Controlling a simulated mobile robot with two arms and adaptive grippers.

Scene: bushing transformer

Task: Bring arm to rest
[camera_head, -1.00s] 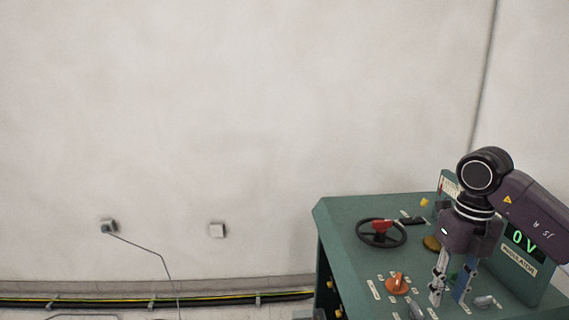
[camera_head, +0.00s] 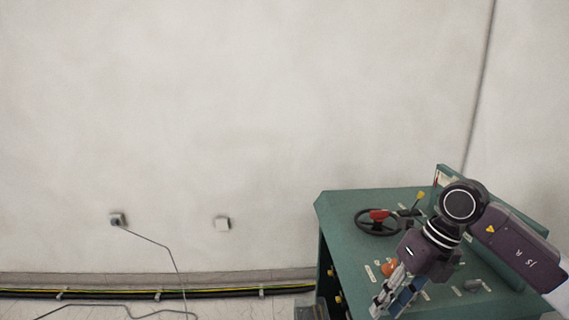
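My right arm comes in from the right over the green control desk (camera_head: 345,210). Its gripper (camera_head: 388,308) points down and to the left above the desk's front part. The fingers overlap in this view, so I cannot tell whether they are apart or closed. No held object shows. The gripper partly hides an orange knob (camera_head: 388,268). My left gripper is not in view.
The desk carries a black handwheel with a red hub (camera_head: 379,215), a yellow-tipped lever (camera_head: 420,196) and a grey knob (camera_head: 473,285). Cables (camera_head: 110,293) run along the wall's foot. A wall socket (camera_head: 118,219) has a cord.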

